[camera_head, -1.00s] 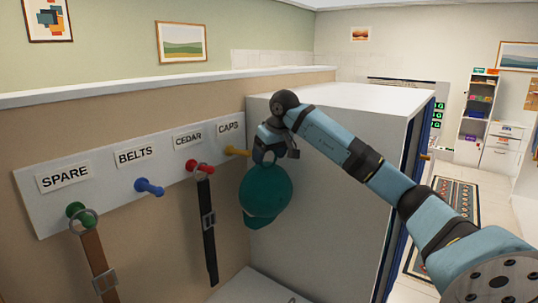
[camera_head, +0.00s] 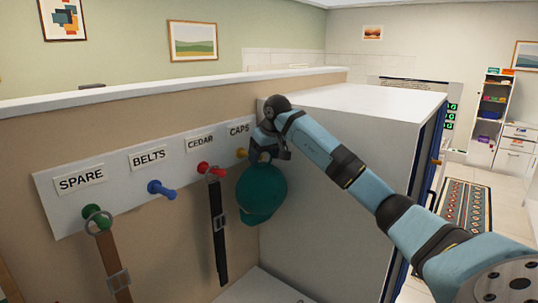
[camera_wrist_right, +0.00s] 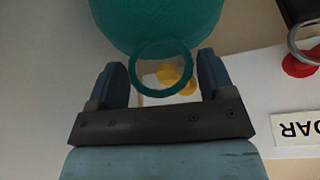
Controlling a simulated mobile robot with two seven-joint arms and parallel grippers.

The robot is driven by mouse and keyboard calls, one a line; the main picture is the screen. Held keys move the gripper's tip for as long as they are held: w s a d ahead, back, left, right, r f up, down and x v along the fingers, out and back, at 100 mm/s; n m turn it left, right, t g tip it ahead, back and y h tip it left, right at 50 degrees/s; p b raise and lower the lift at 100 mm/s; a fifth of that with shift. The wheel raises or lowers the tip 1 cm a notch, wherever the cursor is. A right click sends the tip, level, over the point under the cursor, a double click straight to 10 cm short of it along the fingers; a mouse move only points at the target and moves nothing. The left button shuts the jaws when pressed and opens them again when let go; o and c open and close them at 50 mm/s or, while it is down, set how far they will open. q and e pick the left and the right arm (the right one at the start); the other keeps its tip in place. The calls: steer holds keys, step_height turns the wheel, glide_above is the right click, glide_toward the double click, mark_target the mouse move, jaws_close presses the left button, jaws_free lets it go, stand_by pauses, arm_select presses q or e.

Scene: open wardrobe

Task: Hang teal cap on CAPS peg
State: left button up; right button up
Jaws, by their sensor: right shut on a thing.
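The teal cap (camera_head: 262,193) hangs below my right gripper (camera_head: 264,156) in the head view. In the right wrist view, its teal ring (camera_wrist_right: 162,66) lies between the two fingers of my right gripper (camera_wrist_right: 163,80), which is shut on it. The yellow CAPS peg (camera_head: 241,153) is just left of the gripper, under the CAPS label (camera_head: 239,130). In the wrist view the yellow peg (camera_wrist_right: 168,73) shows through and beside the ring; I cannot tell whether the ring is around it. My left gripper is out of view.
The red peg (camera_head: 212,169) to the left holds a black belt (camera_head: 218,230). The blue peg (camera_head: 161,189) is bare. The green peg (camera_head: 96,217) holds a brown belt (camera_head: 112,262). A white cabinet (camera_head: 340,190) stands close on the right.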

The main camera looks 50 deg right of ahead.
steer(key=shift+w+a, duration=0.1)
steer(key=shift+w, duration=0.75)
steer(key=shift+w+a+p, duration=0.1)
steer(key=shift+w+p, duration=0.25)
steer(key=shift+w, duration=1.1)
steer(key=shift+w+f, duration=0.35)
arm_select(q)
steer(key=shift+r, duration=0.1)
arm_select(e)
steer(key=shift+w+f, duration=0.2)
steer(key=shift+f, duration=0.1)
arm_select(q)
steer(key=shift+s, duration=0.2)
arm_select(e)
steer(key=o, duration=1.2)
steer(key=shift+c, duration=0.2)
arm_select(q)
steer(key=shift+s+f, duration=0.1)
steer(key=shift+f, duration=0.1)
arm_select(e)
steer(key=shift+a, duration=0.1)
